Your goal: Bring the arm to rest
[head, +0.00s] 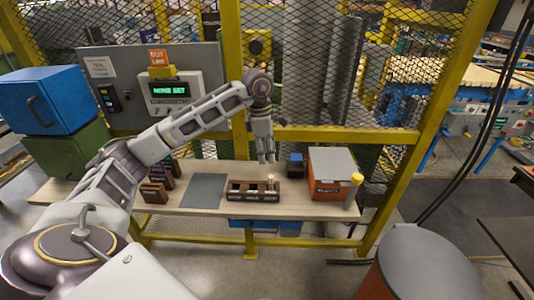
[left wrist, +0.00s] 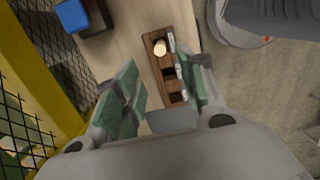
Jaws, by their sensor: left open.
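My left arm reaches in from the left across the head view. Its gripper (head: 266,158) points down above the workbench (head: 230,207). In the left wrist view the two green-padded fingers (left wrist: 160,95) stand apart with nothing held between them. Beyond them is a wooden tray (left wrist: 152,50) with compartments, one holding a pale round wooden piece (left wrist: 160,47). In the head view the tray (head: 240,197) sits on the bench below the gripper, with the pale piece (head: 270,181) upright toward its right end. The gripper is apart from both. My right gripper is not visible.
A grey mat (head: 203,190) and brown wooden holders (head: 155,191) lie left of the tray. An orange box with a grey lid (head: 333,170) and a small blue-black box (head: 295,164) stand right. Yellow-framed mesh fencing (head: 350,141) rises behind. A grey-topped bin (head: 425,262) is at front right.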

